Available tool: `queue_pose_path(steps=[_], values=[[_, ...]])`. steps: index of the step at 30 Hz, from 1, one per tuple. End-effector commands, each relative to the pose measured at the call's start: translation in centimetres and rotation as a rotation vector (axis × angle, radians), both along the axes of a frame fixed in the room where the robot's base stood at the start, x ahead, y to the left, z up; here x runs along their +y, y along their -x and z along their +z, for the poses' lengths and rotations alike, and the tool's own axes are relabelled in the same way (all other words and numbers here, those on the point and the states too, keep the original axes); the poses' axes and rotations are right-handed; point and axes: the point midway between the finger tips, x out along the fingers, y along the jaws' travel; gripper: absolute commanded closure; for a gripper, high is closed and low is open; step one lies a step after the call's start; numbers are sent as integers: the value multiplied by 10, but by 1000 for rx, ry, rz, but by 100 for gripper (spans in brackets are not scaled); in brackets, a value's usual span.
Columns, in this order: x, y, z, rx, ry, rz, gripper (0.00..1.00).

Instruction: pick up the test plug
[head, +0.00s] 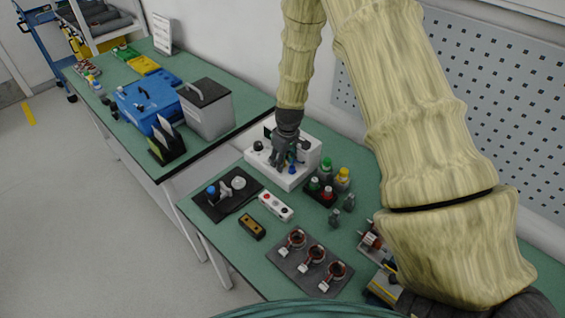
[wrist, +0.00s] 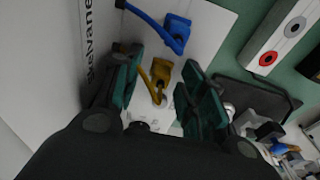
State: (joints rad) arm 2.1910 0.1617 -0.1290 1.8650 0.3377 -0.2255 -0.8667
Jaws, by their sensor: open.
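A white tester box (head: 291,179) stands on the green bench, and its pale face (wrist: 205,25) fills the upper middle of the wrist view. A yellow plug (wrist: 162,70) with a yellow lead sits on that face. A blue plug (wrist: 177,30) with a blue lead sits beyond it; a blue part also shows in the head view (head: 292,169). Which one is the test plug I cannot tell. My gripper (head: 283,160) is over the box. In the wrist view my gripper (wrist: 160,70) is open, its fingers either side of the yellow plug, with no clear contact.
A white strip with red and black sockets (head: 276,207) lies in front of the box. A dark mat with parts (head: 228,207) is to its left. Bottles with coloured caps (head: 328,172) stand close to its right. A dark tray with several stators (head: 308,282) lies nearer.

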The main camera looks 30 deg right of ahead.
Motion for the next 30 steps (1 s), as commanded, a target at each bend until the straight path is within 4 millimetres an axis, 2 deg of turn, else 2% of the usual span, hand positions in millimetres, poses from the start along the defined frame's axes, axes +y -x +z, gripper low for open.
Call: queue_pose_path(steps=[1,7,20,30], values=[[0,0,0,0,0,0,59],[0,0,0,0,0,0,95],[0,0,3,-1,1,0,96],[0,-1,29,-4,2,1,96]])
